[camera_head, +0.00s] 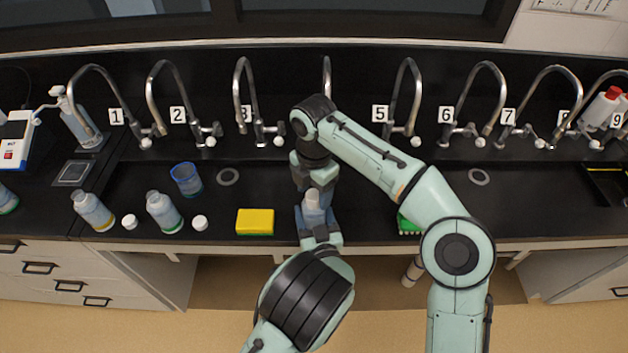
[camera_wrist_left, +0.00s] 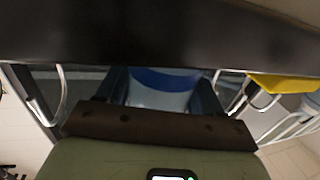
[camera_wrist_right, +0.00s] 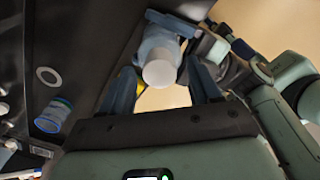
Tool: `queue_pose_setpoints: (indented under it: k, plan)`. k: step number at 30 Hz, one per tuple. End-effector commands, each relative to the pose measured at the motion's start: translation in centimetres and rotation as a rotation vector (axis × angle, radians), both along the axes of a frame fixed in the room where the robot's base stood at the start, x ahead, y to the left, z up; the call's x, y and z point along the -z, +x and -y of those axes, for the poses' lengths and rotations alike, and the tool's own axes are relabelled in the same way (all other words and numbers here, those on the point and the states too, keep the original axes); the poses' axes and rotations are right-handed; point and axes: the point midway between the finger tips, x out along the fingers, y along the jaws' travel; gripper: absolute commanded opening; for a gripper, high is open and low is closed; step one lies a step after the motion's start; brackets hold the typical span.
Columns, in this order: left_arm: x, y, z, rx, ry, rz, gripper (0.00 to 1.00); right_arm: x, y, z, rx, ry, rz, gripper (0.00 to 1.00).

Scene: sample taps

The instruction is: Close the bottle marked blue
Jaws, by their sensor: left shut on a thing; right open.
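The bottle marked blue (camera_head: 312,213) stands about upright near the counter's front edge. My left gripper (camera_head: 316,223) is shut on its body. In the left wrist view a blue band (camera_wrist_left: 168,79) shows on the pale bottle between the fingers. My right gripper (camera_head: 315,186) points down just above the bottle and is open. In the right wrist view a round white cap (camera_wrist_right: 160,73) is at the bottle's top, between the open fingers and apart from them. Whether the cap is seated on the neck cannot be told.
Two open-looking bottles, yellow-marked (camera_head: 94,213) and green-marked (camera_head: 165,213), stand at left with loose white caps (camera_head: 129,221) (camera_head: 200,222) beside them. A yellow sponge (camera_head: 255,221) lies left of my grippers, a blue beaker (camera_head: 186,180) behind. Numbered taps (camera_head: 243,90) line the back.

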Motion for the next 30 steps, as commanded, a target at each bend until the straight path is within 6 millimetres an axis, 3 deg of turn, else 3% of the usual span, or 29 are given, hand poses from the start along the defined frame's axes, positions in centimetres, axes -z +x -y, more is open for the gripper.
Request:
queue_pose_setpoints:
  k: [9, 12, 15, 23, 26, 30]
  plan:
    - [-0.02, 0.01, 0.0, 0.0, 0.0, 0.001, 0.0, 0.22, 0.01, -0.02, -0.001, 0.001, 0.001, 0.62]
    - [-0.03, 0.01, 0.0, 0.0, 0.0, 0.001, 0.0, 0.21, 0.01, -0.02, -0.001, 0.001, 0.001, 0.3]
    - [-0.03, 0.01, 0.0, 0.0, 0.0, 0.001, 0.0, 0.21, 0.01, -0.02, -0.001, 0.001, 0.001, 0.03]
    - [-0.03, 0.01, 0.0, 0.0, 0.0, 0.001, 0.0, 0.17, 0.0, -0.06, 0.039, 0.0, 0.001, 0.02]
    - [-0.03, 0.01, 0.0, 0.0, 0.0, 0.001, 0.0, 0.15, -0.03, -0.08, 0.183, -0.002, 0.003, 0.02]
    - [-0.03, 0.01, 0.0, 0.0, 0.0, 0.001, 0.0, 0.12, -0.03, -0.11, 0.519, -0.002, 0.004, 0.02]
